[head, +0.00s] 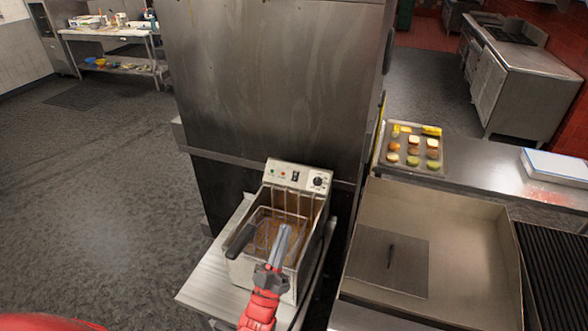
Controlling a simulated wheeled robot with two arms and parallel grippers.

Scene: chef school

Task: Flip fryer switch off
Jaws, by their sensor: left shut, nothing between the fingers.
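A steel deep fryer (247,276) stands on a small metal table against a tall steel cabinet. Its upright control panel (310,171) is at the back, with a green and a red light, a small dark switch (296,176) and a round black knob (318,182). A wire basket with a black handle (240,241) sits in the fryer. My left gripper (284,230) is shut and empty. It appears over the front of the basket, below the switch in the picture and apart from it. My right gripper is out of view.
The small metal table (207,292) has a bare strip left of the fryer. The tall steel cabinet (275,80) blocks the space behind. A large steel pan unit (470,245) and a food tray (437,171) are at the right. Open floor lies left.

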